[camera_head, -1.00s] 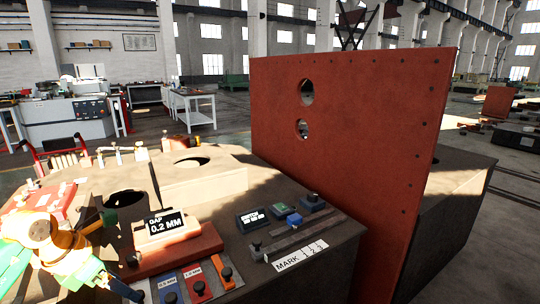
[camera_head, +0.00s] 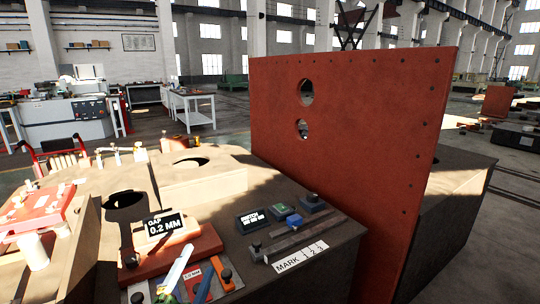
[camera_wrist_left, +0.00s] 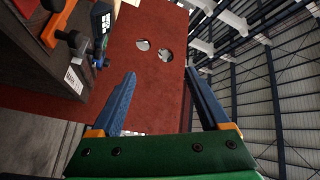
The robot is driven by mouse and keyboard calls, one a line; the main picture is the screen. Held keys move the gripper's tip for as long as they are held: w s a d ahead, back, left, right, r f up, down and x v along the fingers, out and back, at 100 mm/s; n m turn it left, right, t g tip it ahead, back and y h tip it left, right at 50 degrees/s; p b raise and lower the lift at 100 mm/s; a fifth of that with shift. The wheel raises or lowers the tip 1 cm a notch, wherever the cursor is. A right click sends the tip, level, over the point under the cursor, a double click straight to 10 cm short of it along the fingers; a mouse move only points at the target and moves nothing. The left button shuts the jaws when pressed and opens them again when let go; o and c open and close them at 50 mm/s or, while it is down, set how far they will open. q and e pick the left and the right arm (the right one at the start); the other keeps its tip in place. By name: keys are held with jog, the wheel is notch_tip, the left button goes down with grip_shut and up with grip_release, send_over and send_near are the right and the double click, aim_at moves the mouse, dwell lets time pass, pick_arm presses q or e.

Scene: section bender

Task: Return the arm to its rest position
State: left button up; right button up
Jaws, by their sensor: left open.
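My left gripper (camera_head: 199,257) shows at the bottom of the head view, fingers pointing up, in front of the gauge blocks at the table's near edge. In the left wrist view my left gripper (camera_wrist_left: 160,73) has its two blue fingers spread wide with nothing between them. The red panel (camera_wrist_left: 140,100) shows beyond and between the fingers, apart from them. Most of the left arm is below the head view. My right gripper is not in view.
The dark table (camera_head: 310,252) carries a gap display (camera_head: 165,224) reading 0.2 MM, a switch box (camera_head: 251,220), a green button (camera_head: 282,210) and a MARK strip (camera_head: 301,257). The tall red panel (camera_head: 350,130) stands upright along its right side. A red plate (camera_head: 40,210) lies at left.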

pick_arm(q)
jog(key=s+a+f+n+g+y, duration=0.2)
jog(key=s+f+n+g, duration=0.35)
jog(key=f, duration=0.25)
jog(key=s+a+f+n+g+y, duration=0.2)
jog(key=s+f+n+g, duration=0.3)
jog(key=f, duration=0.4)
jog(key=s+d+f+n+g+h, duration=0.1)
jog(key=s+f+g, duration=0.2)
jog(key=s, duration=0.4)
jog(key=s+d+f+n+g+h, duration=0.1)
jog(key=s+f+g, duration=0.15)
jog(key=s, duration=0.55)
notch_tip(320, 180, down, 12)
jog(key=s+r+p, duration=0.1)
jog(key=p, duration=0.3)
jog(key=s+a+f+g+p, duration=0.2)
jog(key=s+f+p, duration=0.2)
jog(key=s+f, duration=0.4)
jog(key=s+m, duration=0.1)
jog(key=s, duration=0.4)
jog(key=shift+f+y, duration=0.15)
jog(key=shift+y, duration=0.15)
